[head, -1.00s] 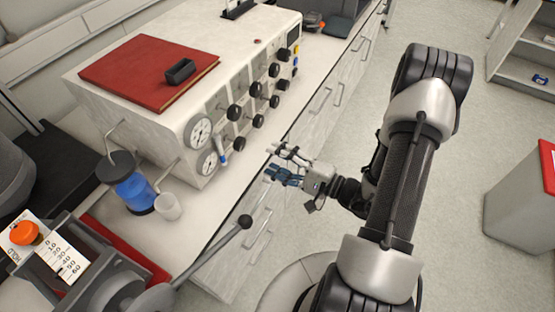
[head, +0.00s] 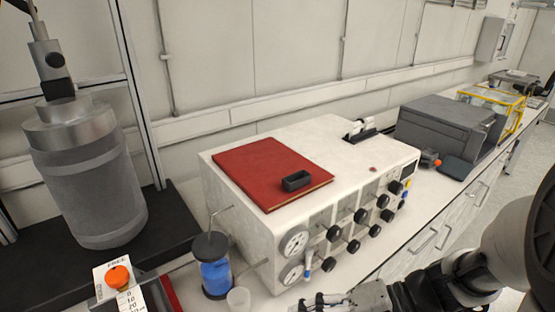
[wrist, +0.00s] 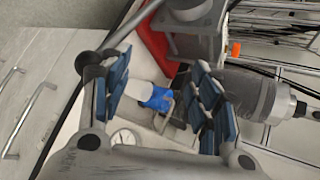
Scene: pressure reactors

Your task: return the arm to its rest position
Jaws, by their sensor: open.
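My gripper (wrist: 160,105) is open and empty in the wrist view, its blue-padded fingers spread apart. Between the fingers, farther off, shows the blue-filled bottle (wrist: 158,97) on the bench. In the head view my gripper (head: 335,300) is at the bottom edge, partly cut off, in front of the white control box (head: 262,222). My arm enters from the lower right and is also cut off by the frame.
The control box carries gauges, several black knobs and a red book (head: 265,172). A grey reactor vessel (head: 90,185) stands farther left. A dark grey device (head: 440,128) sits behind right.

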